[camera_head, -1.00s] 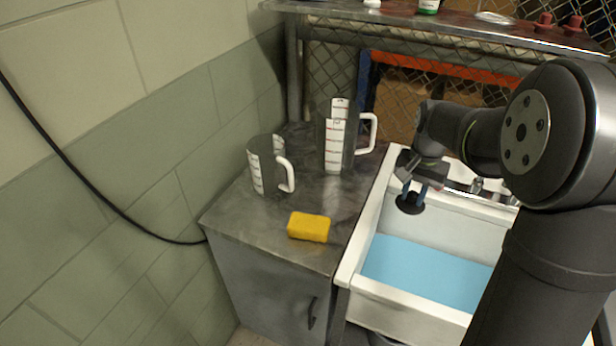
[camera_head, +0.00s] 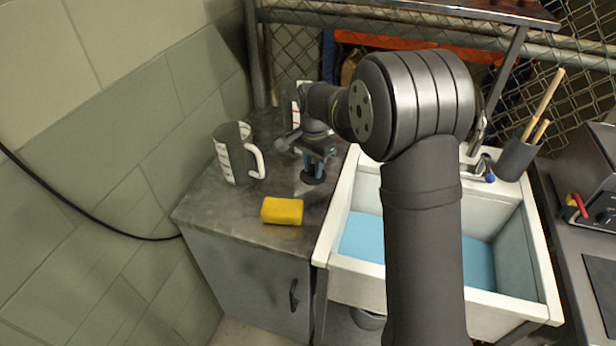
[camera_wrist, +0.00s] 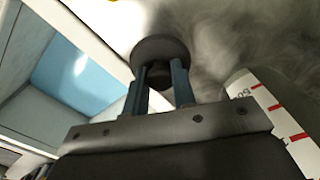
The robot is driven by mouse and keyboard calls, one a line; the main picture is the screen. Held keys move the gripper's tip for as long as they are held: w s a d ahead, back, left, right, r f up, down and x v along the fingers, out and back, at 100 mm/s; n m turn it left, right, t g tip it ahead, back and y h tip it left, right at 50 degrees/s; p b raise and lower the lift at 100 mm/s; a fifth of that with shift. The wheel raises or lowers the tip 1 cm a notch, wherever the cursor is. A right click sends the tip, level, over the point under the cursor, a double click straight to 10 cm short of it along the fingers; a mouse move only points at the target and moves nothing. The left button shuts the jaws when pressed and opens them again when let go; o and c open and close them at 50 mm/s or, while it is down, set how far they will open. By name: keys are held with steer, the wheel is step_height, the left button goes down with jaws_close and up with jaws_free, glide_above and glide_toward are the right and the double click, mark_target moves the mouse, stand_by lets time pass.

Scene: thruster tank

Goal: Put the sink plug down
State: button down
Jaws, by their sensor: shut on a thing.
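The sink plug (camera_head: 313,178) is a dark round disc. My gripper (camera_head: 316,163) is shut on it, over the metal counter (camera_head: 216,203) left of the sink. In the wrist view the plug (camera_wrist: 160,50) shows at the tips of the gripper's blue-grey fingers (camera_wrist: 160,78). The plug looks close to the counter surface, but I cannot tell whether it touches. The white sink (camera_head: 345,200) holds blue water and lies to the right of the plug.
A yellow sponge (camera_head: 282,211) lies on the counter, in front of the plug. A measuring jug (camera_head: 232,155) stands to the left. A second jug (camera_head: 299,98) is partly hidden behind my arm. A grey holder (camera_head: 515,158) with wooden handles stands at the sink's back right.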

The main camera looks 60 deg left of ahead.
mark_target(309, 174)
steer(key=shift+s+a+f, duration=0.4)
steer(key=shift+a, duration=0.05)
steer(key=shift+f, duration=1.95)
steer(key=shift+f, duration=0.15)
steer(key=c, duration=1.2)
jaws_free()
step_height(309, 174, up, 12)
steer(key=shift+r, duration=0.2)
